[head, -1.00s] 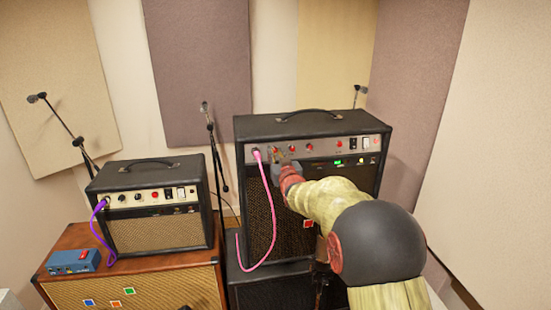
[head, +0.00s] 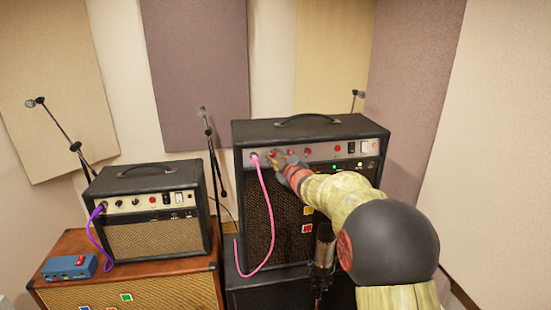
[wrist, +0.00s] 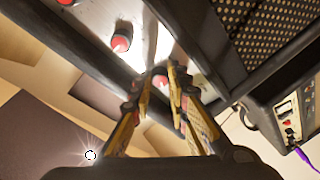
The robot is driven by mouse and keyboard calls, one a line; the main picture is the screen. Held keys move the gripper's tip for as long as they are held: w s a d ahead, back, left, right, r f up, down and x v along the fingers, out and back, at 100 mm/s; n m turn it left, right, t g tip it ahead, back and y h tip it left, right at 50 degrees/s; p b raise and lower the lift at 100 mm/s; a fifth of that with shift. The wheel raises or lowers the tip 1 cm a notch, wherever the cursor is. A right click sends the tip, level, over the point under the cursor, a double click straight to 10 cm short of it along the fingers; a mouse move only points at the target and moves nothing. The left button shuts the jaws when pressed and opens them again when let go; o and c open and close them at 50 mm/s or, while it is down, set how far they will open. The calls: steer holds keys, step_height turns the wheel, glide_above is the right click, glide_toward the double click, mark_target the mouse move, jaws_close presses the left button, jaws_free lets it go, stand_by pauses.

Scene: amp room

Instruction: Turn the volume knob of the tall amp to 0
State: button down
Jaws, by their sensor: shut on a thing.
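The tall amp (head: 260,200) is black and stands at the right in the head view, with a silver strip (head: 323,151) of red knobs near its top. My gripper (head: 277,158) is at the left part of this strip, just right of the pink cable's plug. In the wrist view my gripper (wrist: 168,76) has its fingertips closed around the sides of a red knob (wrist: 160,80), the one nearest the plug end of the row. Another red knob (wrist: 121,43) sits free beside it. The fingers partly hide the held knob. I cannot read its label or pointer.
The pink cable (head: 269,215) hangs down the amp's front, close to my gripper. A microphone (head: 324,248) stands before the amp, beside my arm. The small amp (head: 150,238) with a purple cable (head: 92,240) and a blue pedal box (head: 70,267) are at the left.

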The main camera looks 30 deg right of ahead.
steer(key=shift+n, duration=0.5)
steer(key=c, duration=1.7)
jaws_free()
steer(key=shift+s+a+r, duration=0.1)
steer(key=shift+s+r, duration=0.05)
steer(key=shift+s, duration=1.15)
steer(key=shift+s+a+r, duration=0.1)
steer(key=shift+s+a, duration=0.05)
steer(key=shift+s, duration=1.15)
steer(key=shift+s+a+r, duration=0.1)
steer(key=shift+s+r, duration=0.05)
steer(key=shift+s, duration=1.15)
